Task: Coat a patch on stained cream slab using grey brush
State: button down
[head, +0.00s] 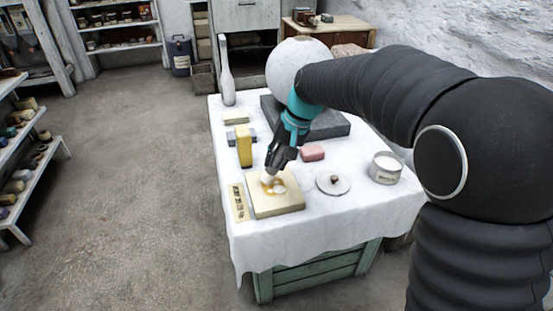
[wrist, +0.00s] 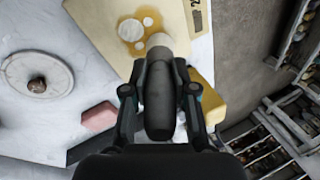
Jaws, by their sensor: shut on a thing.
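The stained cream slab (head: 288,208) lies flat near the front left of the cloth-covered table. A brownish-yellow stain with white round spots (wrist: 131,30) shows on its top. My gripper (head: 276,162) is shut on the grey brush (wrist: 157,100) and points down over the slab. The brush's pale head (head: 267,177) is at the stain, by the white spots. I cannot tell whether its tip touches the surface. In the wrist view the slab (wrist: 88,22) is at the top, and the brush's dark handle hides part of what lies below it.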

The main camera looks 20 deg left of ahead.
jog(key=shift+s+d+r, duration=0.2)
jog(key=shift+s+r, duration=0.1)
jog(key=shift+r, duration=0.05)
jog(key=shift+f, duration=0.45)
jog(key=shift+f+b, duration=0.3)
jog(key=shift+b, duration=0.1)
dwell(0.4)
jog(key=shift+s+d, duration=0.4)
jog(key=shift+s, duration=0.25)
